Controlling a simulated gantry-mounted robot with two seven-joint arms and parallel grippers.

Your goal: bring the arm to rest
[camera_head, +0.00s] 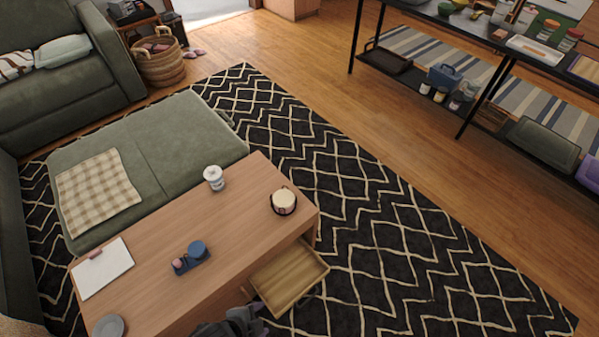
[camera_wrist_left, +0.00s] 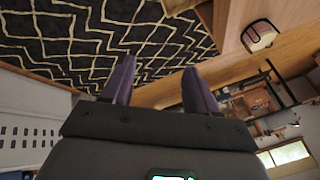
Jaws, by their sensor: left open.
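My left gripper (camera_head: 250,313) shows at the bottom edge of the head view, beside the front of the open wooden drawer (camera_head: 290,278). In the left wrist view its two purple-grey fingers (camera_wrist_left: 158,82) stand apart with nothing between them. Much of my left arm is cut off by the bottom of the head view. I cannot tell whether the gripper touches the drawer. The drawer is pulled out from the low wooden table (camera_head: 235,215), and it looks empty. My right gripper shows in neither view.
The table carries a candle (camera_head: 284,201), a white cup (camera_head: 214,178), a small blue tray (camera_head: 191,262), a clipboard (camera_head: 103,272) and a grey dish (camera_head: 109,326). A green sofa stands at left. The patterned rug (camera_head: 400,245) right of the table is clear.

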